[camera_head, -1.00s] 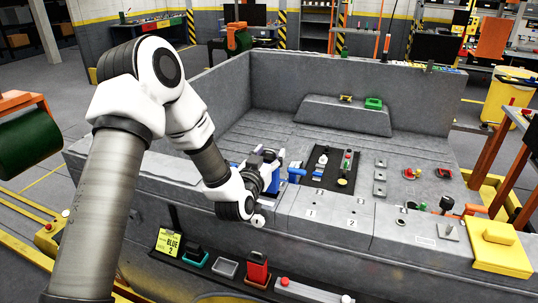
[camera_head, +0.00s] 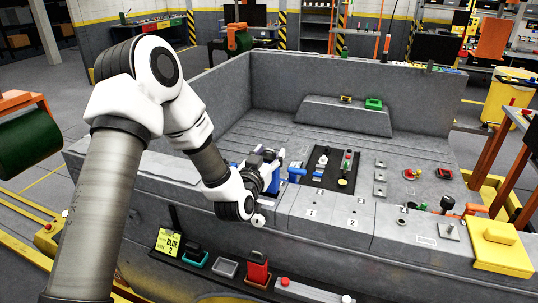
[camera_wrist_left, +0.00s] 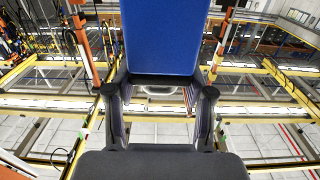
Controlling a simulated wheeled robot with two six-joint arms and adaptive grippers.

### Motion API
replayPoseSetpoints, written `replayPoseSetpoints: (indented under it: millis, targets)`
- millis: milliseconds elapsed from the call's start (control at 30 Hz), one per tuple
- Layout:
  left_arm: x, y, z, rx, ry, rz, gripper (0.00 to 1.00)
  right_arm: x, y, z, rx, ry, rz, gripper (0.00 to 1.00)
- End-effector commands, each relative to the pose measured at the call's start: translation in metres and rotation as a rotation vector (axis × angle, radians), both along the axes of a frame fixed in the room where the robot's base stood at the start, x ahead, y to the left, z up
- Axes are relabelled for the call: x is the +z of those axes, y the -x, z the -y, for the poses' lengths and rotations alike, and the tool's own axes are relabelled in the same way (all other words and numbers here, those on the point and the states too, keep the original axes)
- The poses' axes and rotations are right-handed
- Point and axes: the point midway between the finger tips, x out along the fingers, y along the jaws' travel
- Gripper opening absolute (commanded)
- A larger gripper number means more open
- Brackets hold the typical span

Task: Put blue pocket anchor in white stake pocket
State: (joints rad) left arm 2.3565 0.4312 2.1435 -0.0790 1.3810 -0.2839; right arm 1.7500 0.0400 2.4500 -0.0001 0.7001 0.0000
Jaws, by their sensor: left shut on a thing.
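My left gripper (camera_head: 264,172) is at the near rim of the grey bed, left of the plates marked 1 and 2. In the left wrist view its two fingers (camera_wrist_left: 160,92) are shut on a blue block, the blue pocket anchor (camera_wrist_left: 161,38), which stands out beyond the fingertips. In the head view blue parts (camera_head: 297,173) show just right of the gripper; the wrist and fingers hide much there. I cannot make out which opening is the white stake pocket. My right gripper is not in view.
The grey rim (camera_head: 330,212) carries plates marked 1 and 2. A black mat (camera_head: 335,170) with small parts lies behind them. A yellow card (camera_head: 169,242) reading BLUE 2 stands on the lower ledge, near a red block (camera_head: 258,270). The bed floor at left is clear.

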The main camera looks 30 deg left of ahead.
Motion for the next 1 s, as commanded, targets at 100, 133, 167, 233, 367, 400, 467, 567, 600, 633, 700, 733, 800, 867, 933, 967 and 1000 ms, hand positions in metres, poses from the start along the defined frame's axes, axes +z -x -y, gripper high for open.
replayPoseSetpoints:
  millis: [100,133,167,233,367,400,467,567,600,633,700,733,800,867,933,967,1000]
  targets:
    - [-0.003,0.000,0.000,0.000,0.000,0.001,0.00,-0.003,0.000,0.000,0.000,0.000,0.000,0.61]
    - [-0.004,0.000,0.000,0.000,0.000,0.001,0.00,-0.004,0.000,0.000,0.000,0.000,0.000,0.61]
    - [-0.005,0.000,0.000,0.000,0.000,0.001,0.00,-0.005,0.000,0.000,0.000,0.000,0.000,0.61]
    - [-0.007,0.000,0.000,0.000,0.000,0.001,0.00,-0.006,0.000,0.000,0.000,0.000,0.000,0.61]
    - [-0.010,0.000,0.000,0.000,0.000,0.001,0.00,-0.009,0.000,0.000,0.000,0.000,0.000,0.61]
    - [-0.011,0.000,0.000,0.000,0.000,0.001,0.00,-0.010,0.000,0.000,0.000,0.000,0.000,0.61]
    - [-0.013,0.000,0.000,0.000,0.000,0.001,0.00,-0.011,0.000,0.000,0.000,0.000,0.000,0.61]
    - [-0.015,0.000,0.000,0.000,0.000,0.001,0.00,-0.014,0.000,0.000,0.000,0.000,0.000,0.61]
    - [-0.016,0.000,0.000,0.000,0.000,0.001,0.00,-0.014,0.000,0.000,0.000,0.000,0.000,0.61]
    - [-0.017,0.000,0.000,0.000,0.000,0.001,0.00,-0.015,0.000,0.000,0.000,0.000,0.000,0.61]
    - [-0.019,0.000,0.000,0.000,0.000,0.001,0.00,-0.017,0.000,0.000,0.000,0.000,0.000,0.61]
    - [-0.019,0.000,0.000,0.000,0.000,0.001,0.00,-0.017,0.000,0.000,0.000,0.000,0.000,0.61]
    - [-0.021,0.000,0.000,0.000,0.000,0.001,0.00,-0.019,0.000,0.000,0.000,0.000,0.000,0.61]
    - [-0.023,0.000,0.000,0.000,0.000,0.001,0.00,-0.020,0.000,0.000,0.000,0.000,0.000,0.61]
    - [-0.024,0.000,0.000,0.000,0.000,0.002,0.00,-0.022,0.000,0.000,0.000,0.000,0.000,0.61]
    - [-0.025,0.000,0.000,0.000,0.000,0.002,0.00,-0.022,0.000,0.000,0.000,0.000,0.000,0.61]
    - [-0.026,0.000,0.000,0.000,0.000,0.002,0.00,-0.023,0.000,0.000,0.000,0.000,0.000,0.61]
